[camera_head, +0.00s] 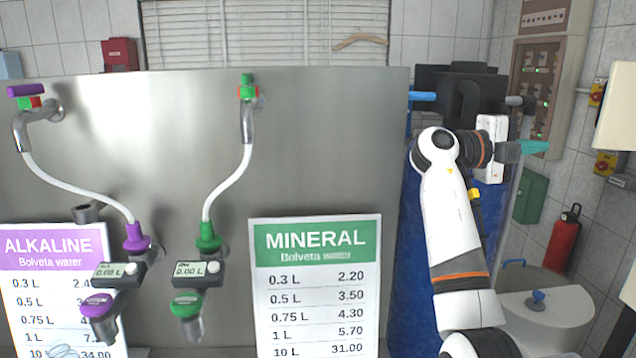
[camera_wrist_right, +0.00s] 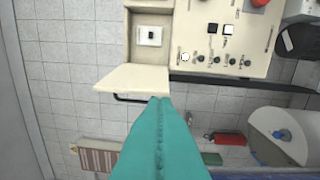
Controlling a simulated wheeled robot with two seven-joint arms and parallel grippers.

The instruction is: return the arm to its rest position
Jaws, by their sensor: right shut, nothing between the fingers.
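My right arm (camera_head: 455,230) rises on the right side of the head view, in front of the blue unit. My right gripper (camera_head: 535,147) points to the right, its teal fingers shut and empty, apart from anything around it. In the right wrist view the teal fingers (camera_wrist_right: 160,140) lie together, with a tiled wall and a control box beyond them. My left gripper is not in view.
A steel panel (camera_head: 330,150) with two taps fills the left and middle. A blue unit (camera_head: 415,260) stands behind my arm. A control cabinet (camera_head: 540,75), a red extinguisher (camera_head: 563,242) and a white tank (camera_head: 540,312) are on the right.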

